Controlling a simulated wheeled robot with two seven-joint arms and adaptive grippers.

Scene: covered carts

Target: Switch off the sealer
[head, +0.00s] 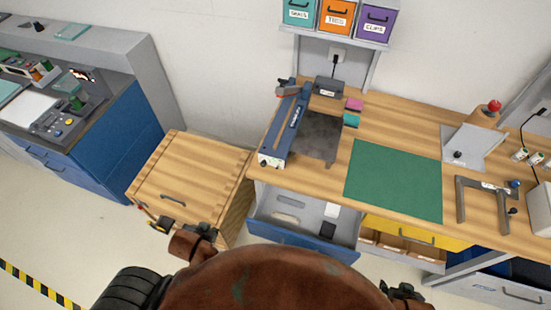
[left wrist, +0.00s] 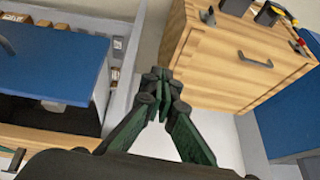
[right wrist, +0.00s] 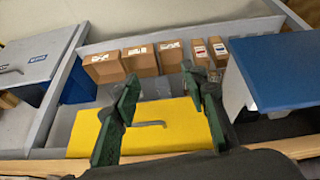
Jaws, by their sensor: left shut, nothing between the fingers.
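The sealer (head: 290,125) is a long blue device at the left end of the wooden bench, with a grey and red part at its far end and a pale near end. Its switch is too small to make out. Neither wrist view shows the sealer. My left gripper (head: 207,232) is low, between the wooden cart and the open drawer, well away from the sealer. The left wrist view shows its fingers (left wrist: 160,82) together and empty. My right gripper (head: 405,291) shows only partly in the head view. In the right wrist view its fingers (right wrist: 158,95) are apart and empty.
A wood-topped cart (head: 190,170) stands left of the bench. An open blue drawer (head: 300,240) and a yellow drawer (head: 415,228) stick out below the bench. A dark box (head: 325,89) with a cable, a green mat (head: 395,180) and a grey bracket (head: 465,190) are on top.

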